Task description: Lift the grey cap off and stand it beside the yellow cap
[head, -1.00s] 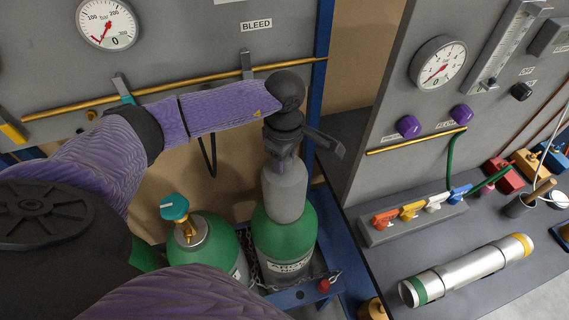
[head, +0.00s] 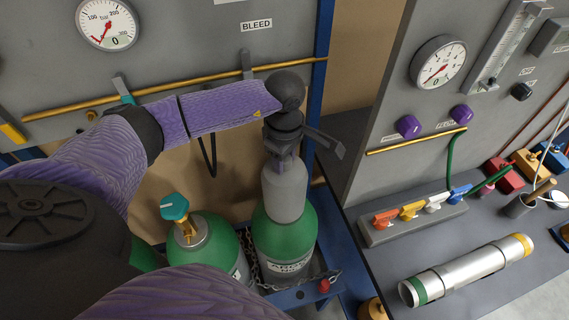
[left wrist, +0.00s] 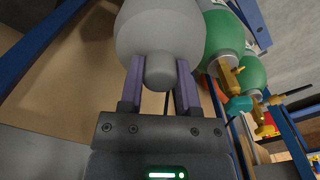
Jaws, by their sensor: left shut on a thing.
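The grey cap (head: 285,192) is a smooth dome with a narrow knob on top. In the head view it sits upright over the top of the right green cylinder (head: 284,243), with no gap visible between them. My left gripper (head: 283,158) comes down from above and is shut on the cap's knob. In the left wrist view the two purple fingers (left wrist: 160,88) hold the knob of the grey cap (left wrist: 160,32) from both sides. A yellow-gold rounded thing (head: 375,309) shows partly at the bottom edge; I cannot tell whether it is the yellow cap. My right gripper is out of view.
A green cylinder with a teal-knobbed brass valve (head: 175,208) stands left of the capped one. A chain (head: 322,279) and blue rack frame run around them. On the right, a grey bench (head: 385,258) carries a silver tube (head: 465,270) and a coloured valve block (head: 412,215).

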